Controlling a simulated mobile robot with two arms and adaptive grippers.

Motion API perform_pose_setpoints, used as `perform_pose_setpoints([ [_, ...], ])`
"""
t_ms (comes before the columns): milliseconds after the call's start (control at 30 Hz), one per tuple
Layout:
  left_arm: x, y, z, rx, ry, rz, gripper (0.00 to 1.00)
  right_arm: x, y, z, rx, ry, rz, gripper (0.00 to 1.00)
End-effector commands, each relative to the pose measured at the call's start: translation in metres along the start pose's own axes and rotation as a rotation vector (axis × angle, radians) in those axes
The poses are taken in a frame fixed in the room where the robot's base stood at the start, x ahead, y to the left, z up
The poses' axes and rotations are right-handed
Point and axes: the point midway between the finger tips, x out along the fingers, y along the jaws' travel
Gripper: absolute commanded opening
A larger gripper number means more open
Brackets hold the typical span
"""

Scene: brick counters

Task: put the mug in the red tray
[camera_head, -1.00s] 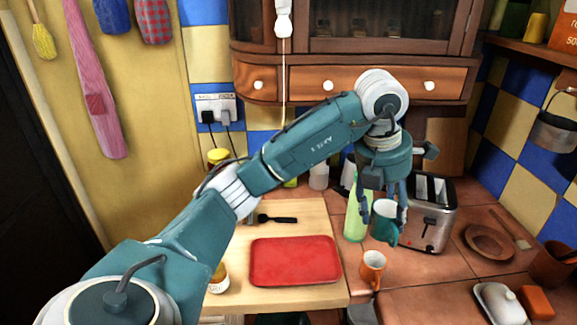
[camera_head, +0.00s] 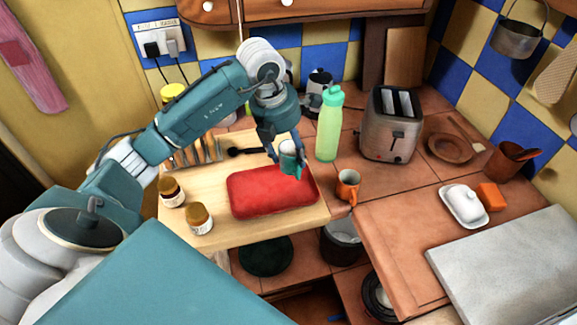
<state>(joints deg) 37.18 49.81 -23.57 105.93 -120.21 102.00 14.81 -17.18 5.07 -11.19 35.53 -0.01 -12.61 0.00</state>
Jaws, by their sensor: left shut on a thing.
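A teal mug (camera_head: 289,163) with a pale inside is held by my left gripper (camera_head: 287,148), which is shut on it. The mug is over the back right part of the red tray (camera_head: 262,195). I cannot tell exactly how high it is above the tray. The tray lies flat and empty on a light wooden board. My right gripper is not in view.
An orange mug (camera_head: 347,186) stands right of the tray. A green bottle (camera_head: 329,125) and a toaster (camera_head: 391,124) stand behind it. Two brown-lidded jars (camera_head: 201,219) are on the board's left. A black utensil (camera_head: 245,151) lies behind the tray.

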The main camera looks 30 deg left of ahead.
Motion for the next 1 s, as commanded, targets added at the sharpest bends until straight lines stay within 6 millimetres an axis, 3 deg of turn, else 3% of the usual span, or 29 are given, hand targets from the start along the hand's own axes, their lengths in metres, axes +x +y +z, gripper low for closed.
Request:
perform_pose_setpoints([
  [133,0.027,0.000,-0.007,-0.002,0.002,-0.002,0.20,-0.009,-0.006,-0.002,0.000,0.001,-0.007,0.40],
  [333,0.042,0.000,-0.010,0.000,-0.001,-0.001,0.20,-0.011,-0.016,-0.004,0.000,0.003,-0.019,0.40],
  [600,0.074,0.001,-0.019,-0.001,0.001,-0.002,0.20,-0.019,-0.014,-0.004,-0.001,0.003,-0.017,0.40],
  [967,0.081,0.002,-0.020,0.000,-0.002,0.001,0.20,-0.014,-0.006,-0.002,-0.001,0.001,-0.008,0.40],
  [1000,0.081,0.002,-0.020,0.000,-0.001,0.001,0.56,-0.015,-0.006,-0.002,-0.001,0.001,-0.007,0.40],
])
